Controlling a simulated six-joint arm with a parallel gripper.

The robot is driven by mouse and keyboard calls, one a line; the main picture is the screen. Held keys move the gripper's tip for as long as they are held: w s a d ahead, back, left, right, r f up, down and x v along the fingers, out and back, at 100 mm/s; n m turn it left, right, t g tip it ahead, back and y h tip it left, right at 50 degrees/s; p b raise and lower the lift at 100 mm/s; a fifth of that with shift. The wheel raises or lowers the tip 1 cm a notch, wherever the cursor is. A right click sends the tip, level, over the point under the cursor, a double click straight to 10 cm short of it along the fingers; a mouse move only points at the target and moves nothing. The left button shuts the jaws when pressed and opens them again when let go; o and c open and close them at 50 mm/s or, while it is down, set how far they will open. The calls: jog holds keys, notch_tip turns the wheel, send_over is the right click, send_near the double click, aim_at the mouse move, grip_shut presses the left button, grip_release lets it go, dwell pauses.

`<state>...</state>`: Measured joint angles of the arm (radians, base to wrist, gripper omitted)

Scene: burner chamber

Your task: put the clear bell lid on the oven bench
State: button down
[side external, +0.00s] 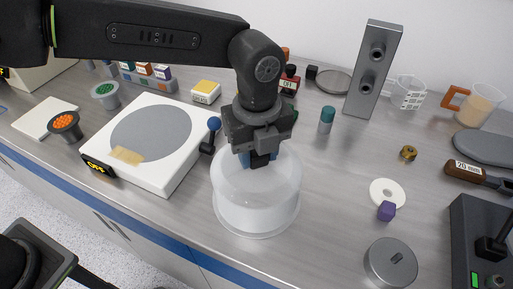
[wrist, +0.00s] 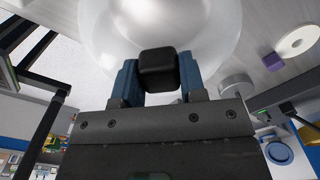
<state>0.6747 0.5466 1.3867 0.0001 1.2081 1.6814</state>
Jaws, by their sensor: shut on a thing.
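The clear bell lid (side external: 257,200) is a translucent dome near the bench's front edge, in the middle of the side external view. My gripper (side external: 259,160) is above it, shut on its dark knob. In the wrist view the blue fingers of my gripper (wrist: 158,80) stand on both sides of the black knob (wrist: 158,68), with the clear dome (wrist: 190,25) beyond. The grey metal oven bench (side external: 330,215) lies under and around the lid. I cannot tell whether the lid's rim touches the bench or is slightly above it.
A white hotplate (side external: 180,170) with a grey disc and an "OFF" display stands left of the lid. A grey cylinder (side external: 390,262), a purple block (side external: 386,211) and a white ring (side external: 388,192) lie to the right. A teal-capped vial (side external: 327,119) stands behind.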

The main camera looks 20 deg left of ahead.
jog(key=shift+f, duration=0.2)
jog(key=c, duration=0.7)
grip_release()
notch_tip(320, 180, up, 12)
jog(key=a+r+n+t, duration=0.1)
jog(key=a+r+n, duration=0.4)
jog(key=a, duration=0.4)
jog(key=s+a+f+n+t+h, duration=0.15)
jog(key=s+a+n, duration=0.35)
jog(key=a+n, duration=0.5)
jog(key=s+a+f+n+t+y, duration=0.1)
jog(key=s+a+f+n+t, duration=0.2)
jog(key=s+a+f+n, duration=0.5)
jog(key=s+a+n, duration=0.2)
jog(key=a+n, duration=0.1)
jog(key=n, duration=0.1)
jog(key=shift+s, duration=0.35)
